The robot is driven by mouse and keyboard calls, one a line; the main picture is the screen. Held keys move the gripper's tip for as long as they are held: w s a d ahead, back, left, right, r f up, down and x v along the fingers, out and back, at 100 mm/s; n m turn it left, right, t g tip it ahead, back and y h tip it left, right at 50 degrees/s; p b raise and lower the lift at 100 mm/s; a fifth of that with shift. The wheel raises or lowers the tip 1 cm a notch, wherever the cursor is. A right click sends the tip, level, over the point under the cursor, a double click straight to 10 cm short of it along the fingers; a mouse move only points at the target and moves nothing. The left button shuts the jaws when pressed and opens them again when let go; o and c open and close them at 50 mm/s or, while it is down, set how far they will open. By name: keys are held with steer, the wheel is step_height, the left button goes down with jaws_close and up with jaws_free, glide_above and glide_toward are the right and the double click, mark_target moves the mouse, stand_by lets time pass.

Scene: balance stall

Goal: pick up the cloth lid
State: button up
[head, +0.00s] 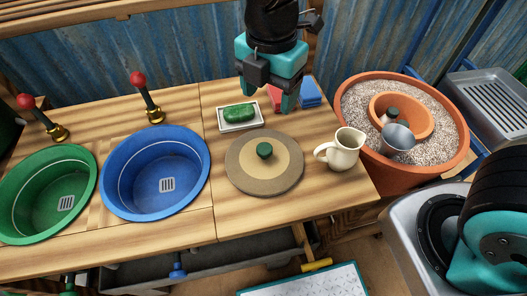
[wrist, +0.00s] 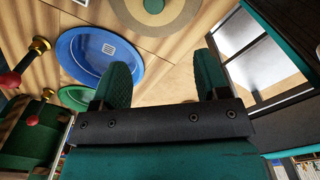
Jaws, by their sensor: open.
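The cloth lid (head: 244,174) is a round, flat beige and grey-brown disc with a dark green knob (head: 264,150) at its centre. It lies on the wooden counter, right of the blue basin. Part of the lid also shows at the top edge of the wrist view (wrist: 181,25). My gripper (head: 268,101) has teal fingers spread apart with nothing between them. In the head view it appears behind the lid, near the soap dish, apart from the knob. Its fingers also show in the wrist view (wrist: 162,75).
A green soap on a white dish (head: 222,127) lies behind the lid. A cream jug (head: 344,150) stands close at its right. Blue (head: 155,190) and green (head: 45,205) basins are at left. Red and blue (head: 311,95) cloths lie behind. A terracotta pot (head: 365,170) stands beyond the counter's right edge.

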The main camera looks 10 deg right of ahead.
glide_toward(264, 148)
steer(key=shift+n, duration=0.4)
steer(key=f, duration=0.5)
steer(key=shift+s+d, duration=0.1)
steer(key=shift+s, duration=0.3)
steer(key=shift+w+f+p, duration=0.2)
steer(key=shift+f+p, duration=0.05)
steer(key=shift+f, duration=1.1)
steer(key=shift+w+f+p, duration=0.15)
steer(key=shift+f+p, duration=0.05)
steer(key=shift+f, duration=1.15)
steer(key=c, duration=1.1)
steer(key=shift+o, duration=0.2)
steer(key=shift+r, duration=0.1)
